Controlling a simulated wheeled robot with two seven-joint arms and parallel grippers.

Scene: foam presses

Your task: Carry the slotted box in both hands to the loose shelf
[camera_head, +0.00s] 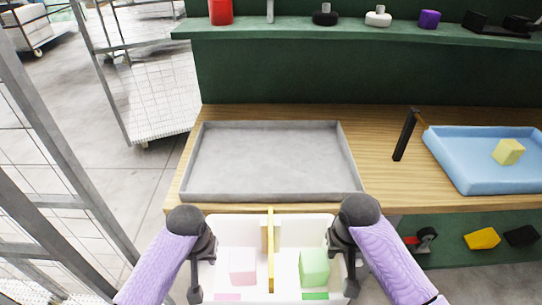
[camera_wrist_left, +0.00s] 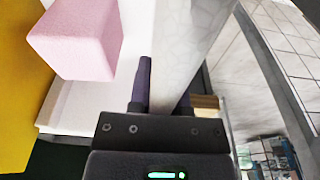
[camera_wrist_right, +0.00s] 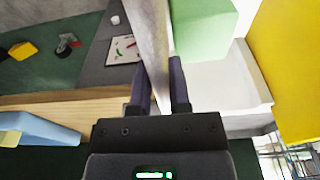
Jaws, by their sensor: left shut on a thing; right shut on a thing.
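The white slotted box (camera_head: 236,228) is at the bottom centre of the head view, in front of the table edge. A yellow divider (camera_head: 270,250) splits it. A pink foam block (camera_head: 242,266) is in the left compartment and a green foam block (camera_head: 315,266) in the right one. My left gripper (camera_head: 199,268) is shut on the box's left wall, which shows between its fingers in the left wrist view (camera_wrist_left: 165,80). My right gripper (camera_head: 346,268) is shut on the right wall, also seen in the right wrist view (camera_wrist_right: 158,80). I cannot tell which surface is the loose shelf.
An empty grey tray (camera_head: 270,192) lies on the wooden table (camera_head: 385,185) just beyond the box. A black post (camera_head: 405,135) and a blue tray (camera_head: 450,165) with a yellow block stand right. A green shelf (camera_head: 290,29) holds several items behind. Wire carts stand left.

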